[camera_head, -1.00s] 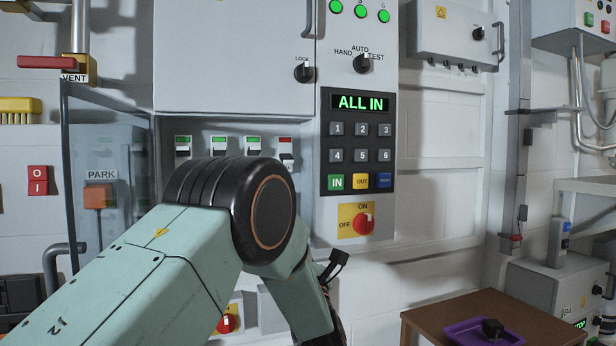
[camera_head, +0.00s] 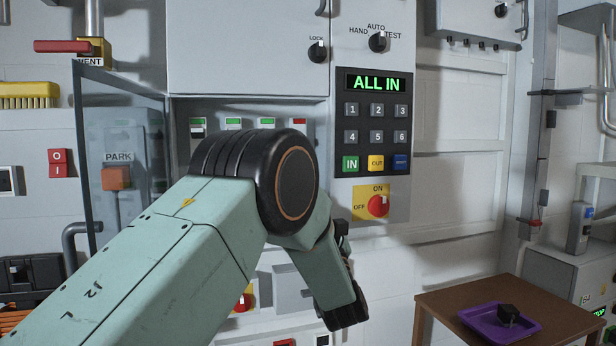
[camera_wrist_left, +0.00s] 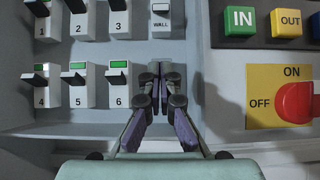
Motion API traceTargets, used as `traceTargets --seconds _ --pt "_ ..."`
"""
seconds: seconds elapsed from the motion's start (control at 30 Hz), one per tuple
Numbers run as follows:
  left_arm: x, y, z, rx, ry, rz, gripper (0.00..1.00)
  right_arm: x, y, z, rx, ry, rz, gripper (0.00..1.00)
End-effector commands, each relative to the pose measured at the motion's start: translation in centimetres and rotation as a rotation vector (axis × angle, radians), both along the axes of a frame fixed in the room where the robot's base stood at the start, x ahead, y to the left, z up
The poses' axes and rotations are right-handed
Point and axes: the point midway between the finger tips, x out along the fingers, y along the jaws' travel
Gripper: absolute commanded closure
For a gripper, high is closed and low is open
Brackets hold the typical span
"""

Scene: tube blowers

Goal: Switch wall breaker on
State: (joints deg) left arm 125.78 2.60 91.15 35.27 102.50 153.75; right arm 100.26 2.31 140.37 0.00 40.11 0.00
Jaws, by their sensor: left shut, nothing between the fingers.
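The wall breaker (camera_wrist_left: 161,20) is the unit labelled WALL at the top edge of the left wrist view, right of breaker 3, with its upper part cut off. In the head view the fourth breaker (camera_head: 299,122), with a red flag, is at the right end of the top row, partly behind my arm. My left gripper (camera_wrist_left: 160,70) is shut and empty, its fingertips just below the WALL label and right of breaker 6. I cannot tell whether it touches the panel. In the head view its fingertips are hidden by my arm. My right gripper is not in view.
Numbered breakers (camera_wrist_left: 77,85) with green flags stand left of the fingers. A keypad panel (camera_head: 375,125) reading ALL IN and a red rotary switch (camera_head: 378,206) are to the right. A glass-sided case (camera_head: 120,150) stands left. A table (camera_head: 440,305) holds a purple tray (camera_head: 475,318).

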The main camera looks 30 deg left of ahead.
Motion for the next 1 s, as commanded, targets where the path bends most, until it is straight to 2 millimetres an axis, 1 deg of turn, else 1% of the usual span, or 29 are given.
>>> traceTargets --seconds 0.5,0.53,0.6,0.7,0.83,1.0 --pt "4.8 5.7 5.8 0.001 -0.004 0.003 1.00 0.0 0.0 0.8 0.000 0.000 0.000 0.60" --pt "4.9 5.7 6.3 0.002 -0.002 0.001 1.00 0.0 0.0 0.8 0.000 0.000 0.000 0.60" --pt "4.5 5.1 7.4 0.002 -0.002 -0.001 1.00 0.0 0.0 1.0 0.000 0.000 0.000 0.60" --pt "4.1 4.7 8.4 0.001 -0.001 0.000 1.00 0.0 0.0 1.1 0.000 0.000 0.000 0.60" --pt "3.9 4.4 9.2 0.002 0.000 0.000 1.00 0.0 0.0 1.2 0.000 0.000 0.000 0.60" --pt "3.8 4.3 9.4 0.001 0.002 0.000 1.00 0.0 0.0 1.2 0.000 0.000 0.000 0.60"
